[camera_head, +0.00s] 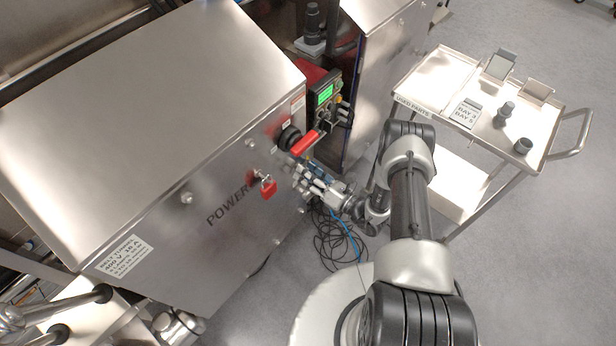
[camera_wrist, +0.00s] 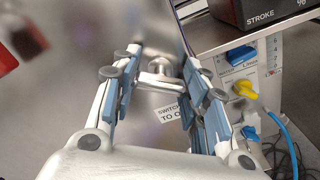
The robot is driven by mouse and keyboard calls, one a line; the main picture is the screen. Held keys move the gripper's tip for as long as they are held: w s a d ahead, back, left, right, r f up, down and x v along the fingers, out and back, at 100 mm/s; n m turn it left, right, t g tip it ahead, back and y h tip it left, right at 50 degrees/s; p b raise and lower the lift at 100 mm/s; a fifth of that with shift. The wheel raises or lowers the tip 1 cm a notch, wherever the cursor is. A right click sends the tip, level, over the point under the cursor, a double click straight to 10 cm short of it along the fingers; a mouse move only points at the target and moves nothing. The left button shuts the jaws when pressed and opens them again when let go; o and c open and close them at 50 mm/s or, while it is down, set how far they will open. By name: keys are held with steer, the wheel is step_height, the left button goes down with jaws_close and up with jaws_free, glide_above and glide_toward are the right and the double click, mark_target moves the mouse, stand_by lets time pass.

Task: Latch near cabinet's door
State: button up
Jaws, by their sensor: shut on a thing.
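The near cabinet (camera_head: 130,95) is a big brushed-metal box at the left of the head view. Its front door (camera_head: 225,225) bears the word POWER and looks closed against the body. In the wrist view a small metal latch handle (camera_wrist: 160,78) with a round hub stands out from the door, lying roughly crosswise. My gripper (camera_head: 300,174) is at the right edge of the door. Its blue-padded fingers (camera_wrist: 163,72) are on both sides of the latch handle, shut on it. In the head view my gripper hides the latch.
A control box with a green screen (camera_head: 325,94) is behind. Cables (camera_head: 337,240) lie on the floor below. A cart (camera_head: 440,75) stands at the right.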

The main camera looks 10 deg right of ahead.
steer(key=m+b, duration=0.2)
steer(key=m, duration=0.3)
steer(key=shift+f+m+b, duration=0.1)
steer(key=shift+m+b, duration=0.2)
steer(key=shift+b, duration=0.05)
steer(key=m+b, duration=0.1)
steer(key=m, duration=0.3)
steer(key=shift+m, duration=0.4)
steer(key=shift+b, duration=0.3)
steer(key=o, duration=1.1)
steer(key=v, duration=1.2)
